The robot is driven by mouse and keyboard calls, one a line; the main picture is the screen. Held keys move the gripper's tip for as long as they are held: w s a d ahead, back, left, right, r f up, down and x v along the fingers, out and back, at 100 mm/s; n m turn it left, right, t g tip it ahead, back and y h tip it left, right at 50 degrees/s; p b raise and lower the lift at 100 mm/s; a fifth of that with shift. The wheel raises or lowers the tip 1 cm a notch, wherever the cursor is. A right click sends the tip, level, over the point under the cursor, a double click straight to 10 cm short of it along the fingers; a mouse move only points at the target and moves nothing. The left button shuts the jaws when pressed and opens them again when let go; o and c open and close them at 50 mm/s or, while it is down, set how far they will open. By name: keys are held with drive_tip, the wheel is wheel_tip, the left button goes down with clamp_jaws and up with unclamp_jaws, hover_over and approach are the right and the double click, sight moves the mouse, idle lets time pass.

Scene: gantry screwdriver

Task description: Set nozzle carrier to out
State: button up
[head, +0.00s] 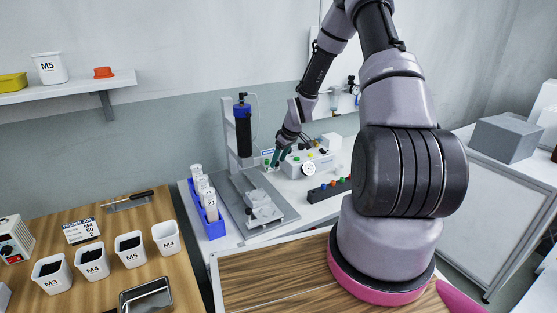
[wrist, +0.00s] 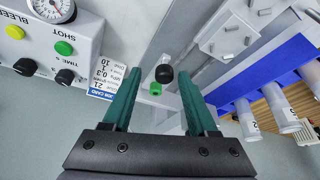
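My gripper (head: 276,158) is by the gantry stand, left of the control box in the head view. In the wrist view my gripper (wrist: 160,72) has its two green fingers apart with nothing held. A small black round part (wrist: 164,74) with a pale stem shows between the fingertips, and a small green part (wrist: 155,89) lies just below it. I cannot tell if the fingers are level with them, or which part is the nozzle carrier. The gantry stand (head: 230,130) holds a black cylinder (head: 243,135) with a blue cap over a grey base plate (head: 283,211).
The control box (head: 306,162) with gauge, buttons and knobs stands close to my gripper; it also shows in the wrist view (wrist: 85,42). A job card (wrist: 105,78) is beside it. A pale fixture (head: 262,205) sits on the plate. A blue rack (head: 212,227) holds white bottles.

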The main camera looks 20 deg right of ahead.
drive_tip(key=v, duration=1)
drive_tip(key=shift+r, duration=0.4)
drive_tip(key=shift+s+r, duration=0.1)
drive_tip(key=shift+s, duration=0.05)
drive_tip(key=s+a+r+m+h, duration=0.1)
drive_tip(key=s+r+m, duration=0.1)
drive_tip(key=s+r, duration=0.35)
drive_tip(key=s+a+r+m+t+h, duration=0.1)
drive_tip(key=s+r+m, duration=0.15)
drive_tip(key=r, duration=0.65)
drive_tip(key=s+r+m+h, duration=0.1)
drive_tip(key=s+r, duration=0.4)
drive_tip(key=r, duration=0.3)
drive_tip(key=s+a+r+m+t+y, duration=0.1)
drive_tip(key=s+r, duration=0.3)
drive_tip(key=s, duration=0.4)
drive_tip(key=s+a+r+m+t+y, duration=0.1)
drive_tip(key=s+a+r+m, duration=0.2)
drive_tip(key=s, duration=0.5)
wheel_tip(320, 180, up, 2)
drive_tip(key=shift+s+r+m+y, duration=0.2)
drive_tip(key=shift+s+m+y, duration=0.1)
drive_tip(key=shift+m, duration=0.45)
